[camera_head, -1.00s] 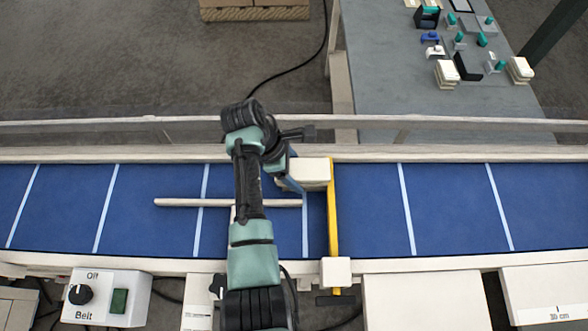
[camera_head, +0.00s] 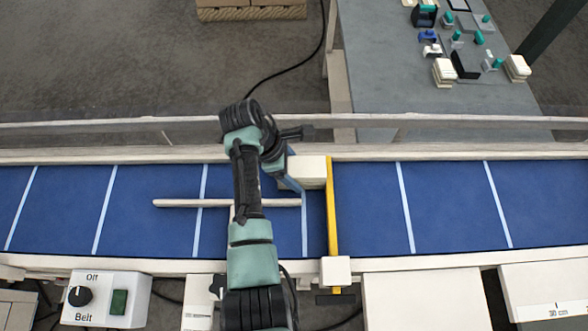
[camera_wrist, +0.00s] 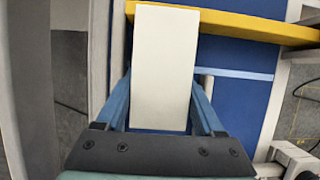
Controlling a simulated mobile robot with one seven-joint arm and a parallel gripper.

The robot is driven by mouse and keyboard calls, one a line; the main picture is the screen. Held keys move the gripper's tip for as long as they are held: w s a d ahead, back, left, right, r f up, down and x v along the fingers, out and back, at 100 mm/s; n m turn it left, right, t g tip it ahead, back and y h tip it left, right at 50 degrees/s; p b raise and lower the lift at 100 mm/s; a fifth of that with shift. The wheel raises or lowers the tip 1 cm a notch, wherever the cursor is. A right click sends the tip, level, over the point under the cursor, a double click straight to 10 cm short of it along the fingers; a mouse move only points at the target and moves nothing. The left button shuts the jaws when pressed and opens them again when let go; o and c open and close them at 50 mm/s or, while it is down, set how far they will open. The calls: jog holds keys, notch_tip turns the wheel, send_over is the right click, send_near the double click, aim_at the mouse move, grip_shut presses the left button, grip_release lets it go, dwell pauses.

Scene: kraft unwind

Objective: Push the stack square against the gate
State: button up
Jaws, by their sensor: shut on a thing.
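The stack (camera_head: 309,170) is a cream block on the blue belt, near the far rail, on the left of the yellow gate (camera_head: 332,210). In the wrist view the stack (camera_wrist: 164,70) lies between the two blue fingers of my gripper (camera_wrist: 163,100), and its far end is at the yellow gate bar (camera_wrist: 240,28). My gripper is shut on the stack. In the head view my arm hides part of the gripper (camera_head: 290,175). I cannot tell whether the stack's end touches the gate along its whole width.
A pale rod (camera_head: 180,203) lies across the belt (camera_head: 60,210) on the left, partly behind my arm. A control box (camera_head: 105,298) stands at the near left edge. The far rail (camera_head: 450,150) runs close behind the stack. The belt right of the gate is clear.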

jog(key=shift+f, duration=0.1)
dwell(0.8)
jog(key=o, duration=1.5)
jog(key=shift+a, duration=0.1)
jog(key=shift+w+a+r, duration=0.15)
jog(key=shift+a+r, duration=0.1)
jog(key=shift+r, duration=0.3)
jog(key=shift+p+v, duration=0.35)
jog(key=shift+v, duration=5.6)
jog(key=shift+s, duration=0.2)
